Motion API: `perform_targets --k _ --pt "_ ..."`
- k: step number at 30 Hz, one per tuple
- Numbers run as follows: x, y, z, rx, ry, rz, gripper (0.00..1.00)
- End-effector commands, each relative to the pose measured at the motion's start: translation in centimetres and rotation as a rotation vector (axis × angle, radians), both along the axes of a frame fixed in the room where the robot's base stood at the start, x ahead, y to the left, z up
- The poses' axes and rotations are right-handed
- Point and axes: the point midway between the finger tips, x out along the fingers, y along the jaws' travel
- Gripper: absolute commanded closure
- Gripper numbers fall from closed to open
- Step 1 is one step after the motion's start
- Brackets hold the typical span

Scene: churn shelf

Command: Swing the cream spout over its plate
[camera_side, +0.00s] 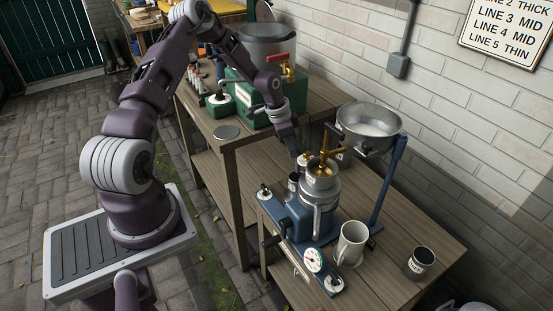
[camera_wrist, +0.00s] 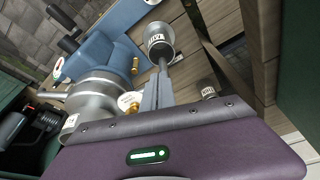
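The cream separator (camera_side: 318,190) has a blue base, a silver bowl and brass fittings on top. A silver spout (camera_side: 318,218) bends down its front; I cannot tell whether this is the cream spout. My gripper (camera_side: 293,150) points down just behind and left of the bowl. A small round pale plate with a brass edge (camera_wrist: 128,102) shows beside the bowl.
A supply pan (camera_side: 369,123) stands on a blue post right of the separator. A tall pale jug (camera_side: 351,243) and a dark labelled can (camera_side: 420,263) stand on the bench at front right. A green machine (camera_side: 245,98) sits on the bench behind.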

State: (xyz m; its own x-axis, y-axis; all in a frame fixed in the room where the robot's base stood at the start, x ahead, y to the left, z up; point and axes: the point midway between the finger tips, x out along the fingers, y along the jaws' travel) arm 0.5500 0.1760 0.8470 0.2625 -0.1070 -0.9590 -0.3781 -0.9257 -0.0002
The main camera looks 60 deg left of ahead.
Motion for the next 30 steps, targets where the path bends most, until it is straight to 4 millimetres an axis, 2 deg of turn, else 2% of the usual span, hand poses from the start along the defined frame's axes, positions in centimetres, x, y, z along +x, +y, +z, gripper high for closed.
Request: perform_targets --k 3,7,9,15,21,23,26,27,29,30 --pt "-0.8 0.4 0.3 -0.001 -0.003 0.002 1.00" --pt "-4.0 1.6 1.0 0.000 0.000 0.004 1.00" --pt "-4.3 1.8 3.4 0.004 -0.005 0.002 1.00" --pt "-5.7 2.2 8.3 0.003 -0.003 0.002 1.00" --pt "-6.4 2.0 10.8 0.008 0.006 -0.003 1.00" --pt "-6.6 0.9 12.3 0.036 0.021 -0.007 1.00" --pt "-7.9 -3.2 16.9 0.124 0.064 0.007 1.00" --pt "-8.9 -5.2 19.1 0.164 0.071 0.031 1.00" --pt "-10.9 -8.3 22.4 0.211 0.062 0.078 1.00" --pt "-12.4 -10.3 24.4 0.232 0.043 0.116 1.00"
